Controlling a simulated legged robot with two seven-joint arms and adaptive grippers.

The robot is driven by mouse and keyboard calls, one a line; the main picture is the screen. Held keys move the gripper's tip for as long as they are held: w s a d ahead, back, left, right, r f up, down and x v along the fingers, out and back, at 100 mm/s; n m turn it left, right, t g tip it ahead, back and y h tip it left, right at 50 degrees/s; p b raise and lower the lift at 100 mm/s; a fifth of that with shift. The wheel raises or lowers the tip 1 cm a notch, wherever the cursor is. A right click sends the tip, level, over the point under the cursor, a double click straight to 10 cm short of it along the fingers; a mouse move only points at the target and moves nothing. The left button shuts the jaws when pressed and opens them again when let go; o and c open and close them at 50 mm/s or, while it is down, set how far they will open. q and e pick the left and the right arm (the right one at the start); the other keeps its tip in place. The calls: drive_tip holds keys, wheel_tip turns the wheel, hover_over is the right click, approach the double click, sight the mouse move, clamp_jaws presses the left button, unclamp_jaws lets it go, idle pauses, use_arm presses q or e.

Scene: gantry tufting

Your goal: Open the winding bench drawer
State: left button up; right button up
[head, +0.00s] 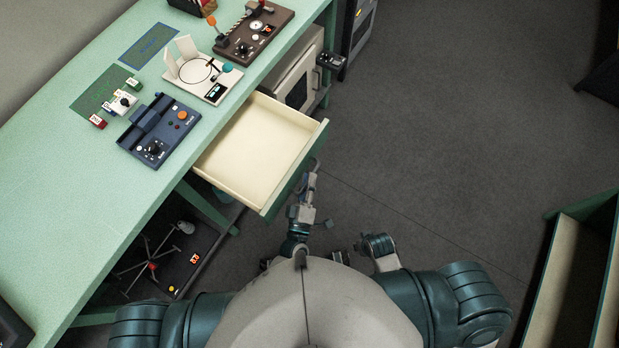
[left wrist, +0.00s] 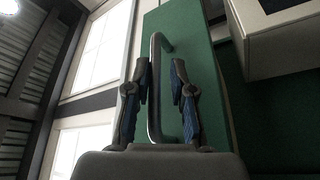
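The winding bench drawer (head: 255,146) is pulled out from under the green bench top, and its cream inside looks empty. Its green front panel (head: 297,168) faces my body and also fills much of the left wrist view (left wrist: 196,48). My left gripper (head: 310,180) is at this front. In the left wrist view the bent metal drawer handle (left wrist: 154,92) stands between the two spread fingers (left wrist: 160,75), with a gap on the right side. My right gripper is low in the head view, close to my body, and its fingers are too unclear to read.
The bench top (head: 70,190) carries a blue device (head: 158,130), a white device (head: 203,78) and a brown device (head: 254,30). A grey cabinet (head: 297,75) stands beyond the drawer. A reel stand (head: 152,265) is under the bench. The floor at right is clear up to a green-edged box (head: 575,270).

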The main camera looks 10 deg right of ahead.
use_arm(q)
drive_tip(key=shift+a+r, duration=0.1)
drive_tip(key=shift+r, duration=0.05)
drive_tip(key=shift+s, duration=0.1)
drive_tip(key=v, duration=0.7)
drive_tip(key=shift+s, duration=0.1)
